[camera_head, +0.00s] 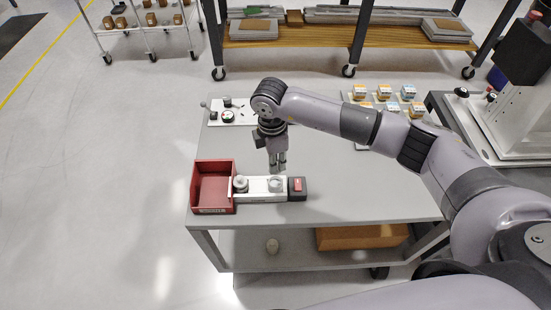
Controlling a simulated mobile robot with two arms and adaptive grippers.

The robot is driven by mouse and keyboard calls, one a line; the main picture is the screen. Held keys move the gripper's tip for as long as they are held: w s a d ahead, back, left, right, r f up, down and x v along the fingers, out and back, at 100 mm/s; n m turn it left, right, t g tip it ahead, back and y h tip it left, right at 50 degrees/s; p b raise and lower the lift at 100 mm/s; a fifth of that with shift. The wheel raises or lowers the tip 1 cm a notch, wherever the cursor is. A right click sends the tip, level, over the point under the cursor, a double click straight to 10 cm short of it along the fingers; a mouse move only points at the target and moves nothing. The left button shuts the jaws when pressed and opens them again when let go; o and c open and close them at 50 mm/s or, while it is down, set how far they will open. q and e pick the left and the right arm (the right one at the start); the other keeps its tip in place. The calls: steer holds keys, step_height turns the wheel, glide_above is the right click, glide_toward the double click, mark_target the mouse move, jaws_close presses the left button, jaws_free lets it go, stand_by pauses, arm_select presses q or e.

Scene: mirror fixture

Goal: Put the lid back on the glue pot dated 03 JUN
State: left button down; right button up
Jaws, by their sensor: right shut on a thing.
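My right gripper (278,167) points down over the grey table, just above or at the round grey part (276,184) on a white fixture block. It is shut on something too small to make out. I cannot tell whether what it holds touches the block. Several small containers with orange or blue labels (384,92) stand on a white board at the table's back right. They may be the glue pots, but no date is legible and I cannot make out a loose lid. My left gripper is not in view.
A red bin (214,208) stands left of the white fixture block (258,196), with a black box with a red top (297,188) at the right. A white panel with dark knobs (229,113) lies at the back left. The table (345,203) is clear at the front right.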

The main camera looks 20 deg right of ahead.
steer(key=shift+f+b, duration=1.95)
steer(key=shift+f, duration=0.95)
steer(key=o, duration=0.8)
steer(key=shift+o, duration=0.7)
steer(key=o, duration=0.4)
steer(key=shift+r+p, duration=2.55)
steer(key=shift+r, duration=0.95)
